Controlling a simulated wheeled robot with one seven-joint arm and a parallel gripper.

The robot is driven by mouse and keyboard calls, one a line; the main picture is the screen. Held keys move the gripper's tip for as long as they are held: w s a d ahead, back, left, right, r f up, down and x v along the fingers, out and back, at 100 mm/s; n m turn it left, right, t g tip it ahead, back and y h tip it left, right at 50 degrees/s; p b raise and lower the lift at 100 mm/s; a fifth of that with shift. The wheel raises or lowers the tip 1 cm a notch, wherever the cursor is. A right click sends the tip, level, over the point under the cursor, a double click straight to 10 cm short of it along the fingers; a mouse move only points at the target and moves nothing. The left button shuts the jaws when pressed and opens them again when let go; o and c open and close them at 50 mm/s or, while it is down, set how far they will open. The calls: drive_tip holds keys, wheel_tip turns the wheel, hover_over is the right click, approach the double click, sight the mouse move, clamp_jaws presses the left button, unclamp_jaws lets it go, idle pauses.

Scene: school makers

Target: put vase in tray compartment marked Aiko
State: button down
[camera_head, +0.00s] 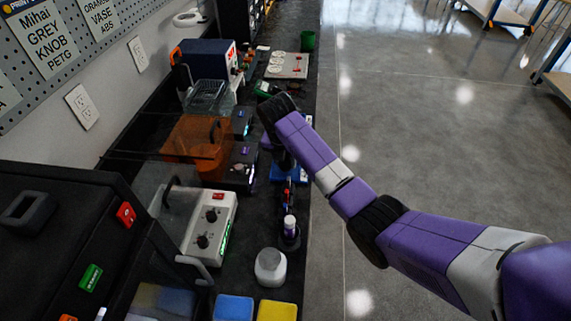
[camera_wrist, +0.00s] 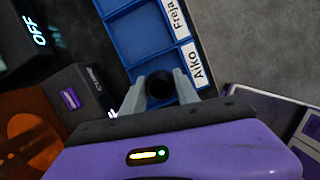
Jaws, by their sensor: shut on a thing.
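My gripper (camera_wrist: 161,80) is shut on a dark, round-topped thing (camera_wrist: 160,92), which I take to be the vase. Only its dark top shows between the two grey fingers. The blue tray (camera_wrist: 110,7) lies beneath and beyond the fingers in the wrist view, with white labels reading "Freja" and "Aiko" along its right edge. The held thing overlaps the compartment beside the "Aiko" label; its height above the tray cannot be told.
A dark device (camera_wrist: 85,88) stands close left of the gripper, and another marked "OFF" (camera_wrist: 38,32) is farther left. An orange see-through cover (camera_head: 192,140) stands left of the tray. A white jar (camera_head: 270,268) and blue and yellow blocks stand nearer. Open floor lies right.

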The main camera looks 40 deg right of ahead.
drive_tip(key=shift+f, duration=0.95)
drive_tip(key=shift+f, duration=0.1)
drive_tip(key=c, duration=1.2)
unclamp_jaws()
drive_tip(key=v, duration=1.2)
drive_tip(key=shift+a, duration=0.1)
